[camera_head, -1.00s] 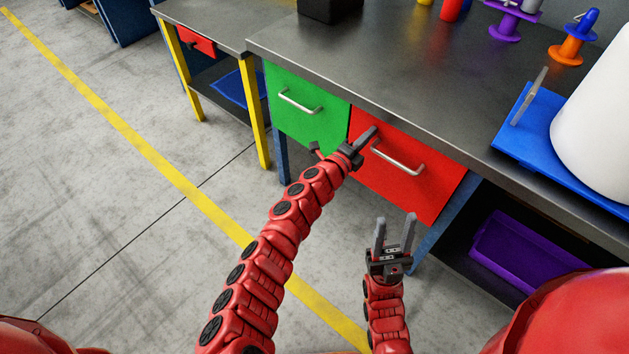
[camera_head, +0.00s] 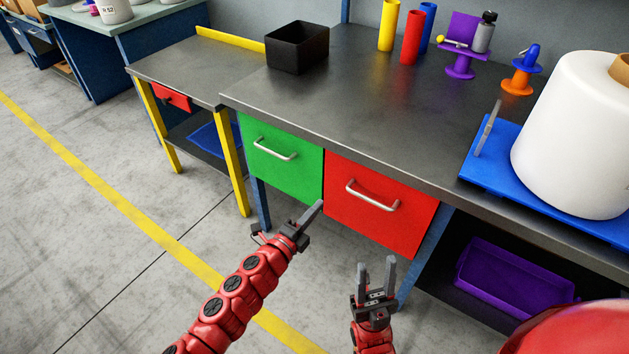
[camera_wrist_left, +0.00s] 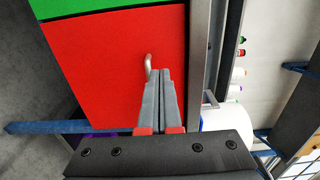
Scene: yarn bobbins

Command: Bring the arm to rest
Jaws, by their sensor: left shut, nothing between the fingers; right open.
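The fingers look apart from the handle, though the gap is hard to judge. My right gripper (camera_head: 376,277) is open and empty, pointing up below the red drawer. Both red arms come in from the bottom of the head view.
The green drawer (camera_head: 270,170) and the red drawer look shut under the grey workbench (camera_head: 350,110). A black bin (camera_head: 297,47), coloured cylinders (camera_head: 411,38) and a large white bobbin (camera_head: 575,130) stand on top. A purple crate (camera_head: 510,283) sits on the lower shelf. The floor at left is clear.

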